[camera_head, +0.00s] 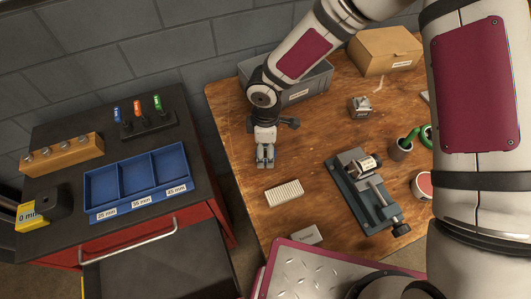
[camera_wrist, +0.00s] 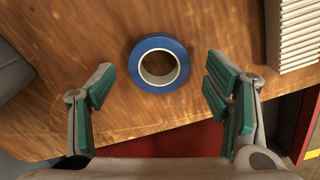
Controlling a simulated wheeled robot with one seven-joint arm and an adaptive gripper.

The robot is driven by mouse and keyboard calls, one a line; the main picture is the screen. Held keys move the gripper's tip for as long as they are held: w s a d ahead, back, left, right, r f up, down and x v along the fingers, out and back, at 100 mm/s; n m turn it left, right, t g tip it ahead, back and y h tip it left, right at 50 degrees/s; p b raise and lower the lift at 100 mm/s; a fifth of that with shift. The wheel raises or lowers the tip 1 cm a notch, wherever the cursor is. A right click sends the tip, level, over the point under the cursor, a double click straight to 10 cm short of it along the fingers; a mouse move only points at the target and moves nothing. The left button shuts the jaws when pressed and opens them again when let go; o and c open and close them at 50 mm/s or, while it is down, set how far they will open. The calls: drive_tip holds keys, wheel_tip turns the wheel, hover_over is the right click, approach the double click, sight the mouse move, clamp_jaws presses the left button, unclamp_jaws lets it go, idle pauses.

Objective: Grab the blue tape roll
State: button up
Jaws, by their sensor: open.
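The blue tape roll (camera_wrist: 159,43) lies flat on the wooden table, its pale core and open hole facing up in the wrist view. It lies near the table's edge. My gripper (camera_wrist: 162,90) is open and empty, its two green-padded fingers spread to the left and right of the roll's line. The roll appears ahead of and between the fingertips, and I see no contact. In the head view my gripper (camera_head: 265,156) points down over the table's left part, and I cannot make out the roll there.
A white ribbed block (camera_head: 284,193) lies close by; it also shows in the wrist view (camera_wrist: 298,32). A grey bin (camera_head: 305,88) stands behind my gripper. A vise (camera_head: 366,192) stands to the right. A black-topped cabinet (camera_head: 60,135) with a blue tray (camera_head: 137,210) stands left, across a gap.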

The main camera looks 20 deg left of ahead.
drive_tip(key=shift+f, duration=0.7)
drive_tip(key=c, duration=1.1)
drive_tip(key=shift+r, duration=0.15)
